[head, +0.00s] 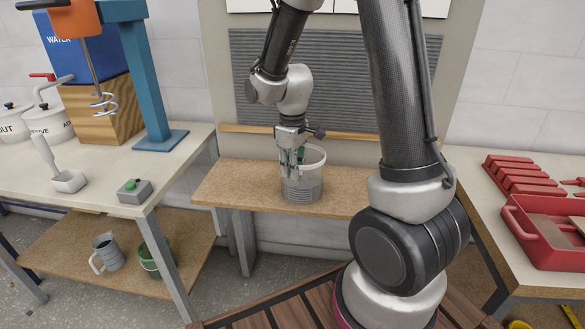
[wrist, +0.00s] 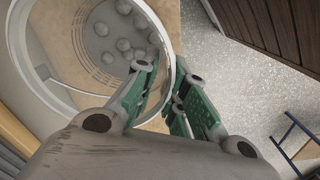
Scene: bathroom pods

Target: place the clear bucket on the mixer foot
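The clear bucket (head: 302,190) is upright on the wooden bench in the middle of the head view, with several grey lumps showing at its bottom in the wrist view (wrist: 75,80). My gripper (head: 293,165) points down at its rim. In the wrist view the green fingers (wrist: 168,88) straddle the rim, one inside and one outside. They are close to the wall, but whether they press on it is unclear. The mixer foot is the flat blue plate (head: 160,141) under the blue column (head: 147,80) on the left table; its top is bare.
The orange mixer head (head: 70,18) and whisk (head: 104,102) overhang the left table. White pots (head: 48,122) are at far left. A red tray (head: 545,235) is at right.

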